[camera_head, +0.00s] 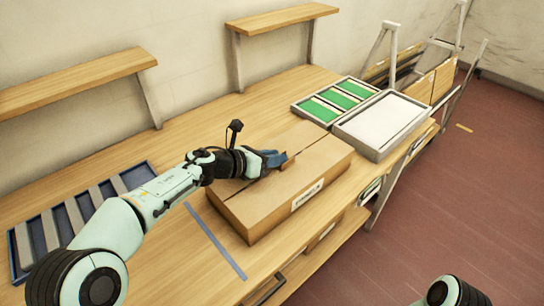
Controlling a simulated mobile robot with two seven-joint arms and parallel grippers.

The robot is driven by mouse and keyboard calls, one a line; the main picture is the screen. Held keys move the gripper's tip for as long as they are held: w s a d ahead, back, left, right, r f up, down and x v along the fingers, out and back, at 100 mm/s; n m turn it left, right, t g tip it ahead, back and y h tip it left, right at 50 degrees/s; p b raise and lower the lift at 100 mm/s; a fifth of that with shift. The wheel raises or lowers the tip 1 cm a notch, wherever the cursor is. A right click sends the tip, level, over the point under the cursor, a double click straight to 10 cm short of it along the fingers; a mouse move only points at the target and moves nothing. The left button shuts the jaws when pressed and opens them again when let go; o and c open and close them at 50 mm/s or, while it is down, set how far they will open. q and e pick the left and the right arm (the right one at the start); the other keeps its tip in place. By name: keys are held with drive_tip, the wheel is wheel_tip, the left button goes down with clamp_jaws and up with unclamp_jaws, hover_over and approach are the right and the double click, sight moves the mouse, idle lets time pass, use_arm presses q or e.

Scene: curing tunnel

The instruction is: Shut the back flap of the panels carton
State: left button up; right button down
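The panels carton (320,172) is a long, low brown cardboard box on the wooden table, with a white label (307,195) on its front side. Its top looks mostly flat, with a line running along it between the front and back parts. My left gripper (280,160) is over the back part of the top, with its blue fingers low against or just above the cardboard. A small brown piece shows at the fingertips; I cannot tell whether it is flap edge. The gripper and forearm hide part of the back flap. My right gripper is out of view.
A blue tray with grey bars (153,170) lies at the left. A tray of green panels (299,105) and a grey tray with a white sheet (426,121) stand behind the carton. A blue strip (215,240) lies on the table (180,265). Shelves (75,82) line the wall.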

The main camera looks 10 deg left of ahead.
use_arm(q)
drive_tip(key=shift+a+f, duration=0.25)
drive_tip(key=shift+f, duration=0.05)
drive_tip(key=shift+a, duration=0.1)
wheel_tip(320, 180, up, 5)
hover_over(232, 185)
drive_tip(key=shift+r+p, duration=0.2)
drive_tip(key=shift+p, duration=0.15)
